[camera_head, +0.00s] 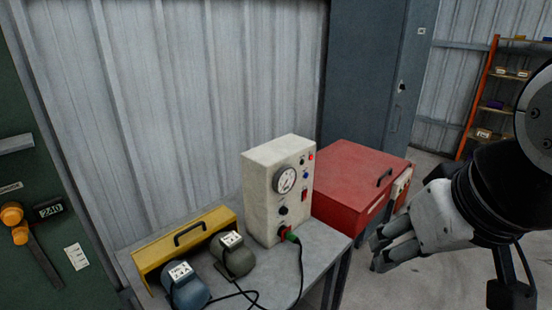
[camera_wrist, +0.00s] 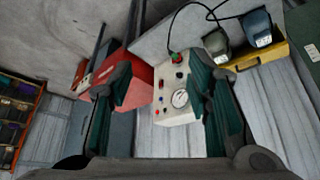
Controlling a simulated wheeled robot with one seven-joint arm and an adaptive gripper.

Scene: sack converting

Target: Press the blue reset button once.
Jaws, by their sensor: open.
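The pale control box (camera_head: 270,196) stands upright on the grey table, with a round gauge (camera_head: 286,180) on its front. The small blue button (camera_head: 306,174) is on the upper right of that front, below a red lamp (camera_head: 311,157) and above a red switch (camera_head: 304,195). My gripper (camera_head: 390,249) is open and empty, to the right of the box and well apart from it.
A red case (camera_head: 352,180) stands right of the box. A green plug (camera_head: 292,237) with a black cable sticks out of its lower front.

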